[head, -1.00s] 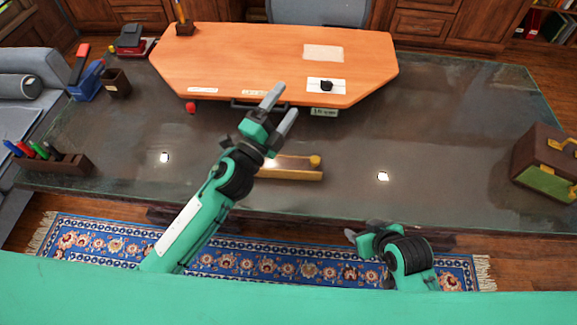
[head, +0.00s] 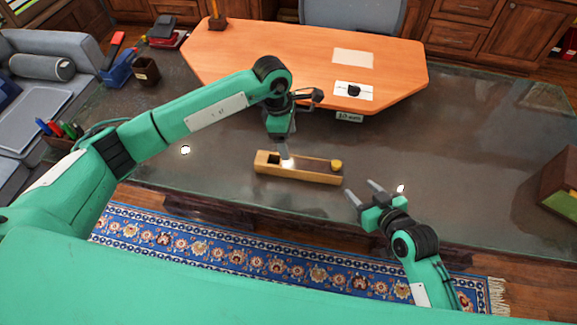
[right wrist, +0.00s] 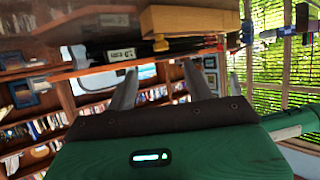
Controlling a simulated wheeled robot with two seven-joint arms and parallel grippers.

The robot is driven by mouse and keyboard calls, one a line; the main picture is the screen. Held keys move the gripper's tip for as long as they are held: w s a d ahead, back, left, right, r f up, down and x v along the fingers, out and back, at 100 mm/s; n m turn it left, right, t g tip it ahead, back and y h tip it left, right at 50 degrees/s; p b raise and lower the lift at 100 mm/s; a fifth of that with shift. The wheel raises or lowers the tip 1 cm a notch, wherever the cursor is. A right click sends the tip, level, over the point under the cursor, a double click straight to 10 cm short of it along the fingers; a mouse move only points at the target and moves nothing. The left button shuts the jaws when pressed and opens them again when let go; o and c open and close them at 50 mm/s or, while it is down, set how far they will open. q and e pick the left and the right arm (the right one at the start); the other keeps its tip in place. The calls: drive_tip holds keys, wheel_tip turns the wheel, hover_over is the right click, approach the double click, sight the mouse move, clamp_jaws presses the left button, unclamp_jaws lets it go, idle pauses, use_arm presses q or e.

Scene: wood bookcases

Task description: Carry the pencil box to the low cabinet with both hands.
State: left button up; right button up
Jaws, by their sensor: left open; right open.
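The pencil box (head: 298,168), a long pale wooden box with a yellow knob at its right end, lies on the dark glossy table in the head view. A wooden box with a knob, seemingly the same one, shows at the top of the right wrist view (right wrist: 190,20). My left gripper (head: 285,158) points down at the left half of the box; it is open, and contact cannot be told. My right gripper (head: 362,191) is open and empty, just right of and nearer than the knob end. Wood cabinets (head: 525,35) stand at the back; which is the low cabinet is unclear.
An orange desk top (head: 300,60) with papers lies behind the box. A pen holder (head: 62,142), a dark cup (head: 146,71) and a blue object (head: 117,72) are at left. A brown-and-green case (head: 560,185) is at right. The table's right middle is clear.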

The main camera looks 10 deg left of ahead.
use_arm(q)
drive_tip(key=a, duration=0.1)
drive_tip(key=w+a+y, duration=0.1)
drive_tip(key=a+y, duration=0.1)
drive_tip(key=a, duration=0.1)
drive_tip(key=shift+w+r, duration=0.25)
drive_tip(key=shift+r, duration=0.15)
use_arm(e)
drive_tip(key=shift+w+a+r, duration=0.1)
drive_tip(key=shift+w+r, duration=0.1)
use_arm(q)
approach(276, 159)
drive_tip(key=f, duration=0.2)
drive_tip(key=s+f, duration=0.1)
drive_tip(key=f, duration=0.2)
drive_tip(key=s+f, duration=0.1)
drive_tip(key=f, duration=0.1)
drive_tip(key=shift+d+f, duration=0.15)
drive_tip(key=shift+f, duration=0.2)
use_arm(e)
drive_tip(key=x, duration=1.3)
drive_tip(key=shift+w+a, duration=0.25)
drive_tip(key=shift+w, duration=0.15)
use_arm(q)
drive_tip(key=c, duration=1.2)
use_arm(e)
clamp_jaws()
